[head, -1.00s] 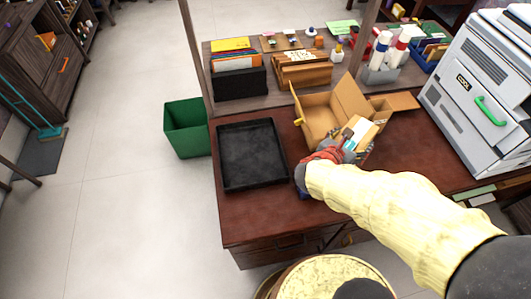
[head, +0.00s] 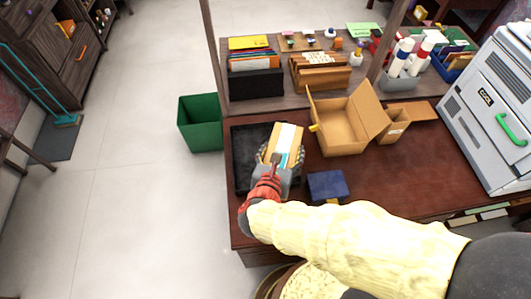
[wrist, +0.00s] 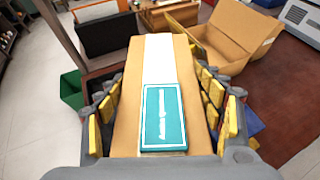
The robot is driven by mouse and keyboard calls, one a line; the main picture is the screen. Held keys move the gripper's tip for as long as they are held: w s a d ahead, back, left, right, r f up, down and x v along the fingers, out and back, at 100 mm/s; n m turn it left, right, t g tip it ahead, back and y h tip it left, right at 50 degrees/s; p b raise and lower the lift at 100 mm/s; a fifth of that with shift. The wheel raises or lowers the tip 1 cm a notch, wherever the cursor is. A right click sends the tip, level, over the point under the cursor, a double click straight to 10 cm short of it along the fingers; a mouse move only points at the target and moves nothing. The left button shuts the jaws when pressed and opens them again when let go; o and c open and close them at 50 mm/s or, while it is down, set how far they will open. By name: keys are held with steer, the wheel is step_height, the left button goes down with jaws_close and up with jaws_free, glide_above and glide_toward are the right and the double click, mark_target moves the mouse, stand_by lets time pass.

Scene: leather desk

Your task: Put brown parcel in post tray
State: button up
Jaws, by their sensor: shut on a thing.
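The brown parcel (head: 287,139) has a white strip and a teal label. In the wrist view the parcel (wrist: 128,110) fills the middle, lying between the yellow-padded fingers. My gripper (head: 279,160) is shut on it and holds it over the right part of the black post tray (head: 243,172). The parcel and my gripper hide much of the tray's right side. The head view does not clearly show a gap between parcel and tray. The visible left part of the tray is empty.
An open cardboard box (head: 340,133) stands right of the tray. A dark blue box (head: 327,186) lies on the desk (head: 400,165) near my arm. File holders (head: 257,85) stand behind the tray. A green bin (head: 200,125) is on the floor at left. A grey machine (head: 485,110) stands at right.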

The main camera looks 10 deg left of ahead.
steer(key=shift+w+a+f, duration=0.15)
steer(key=shift+w+a, duration=0.1)
steer(key=shift+a, duration=0.25)
steer(key=w+a+f+b, duration=0.6)
steer(key=w+f, duration=0.5)
steer(key=f, duration=0.1)
steer(key=shift+w+f, duration=0.3)
steer(key=shift+w, duration=0.1)
steer(key=shift+a, duration=0.1)
steer(key=shift+f, duration=0.15)
steer(key=o, duration=2.1)
steer(key=shift+c, duration=0.2)
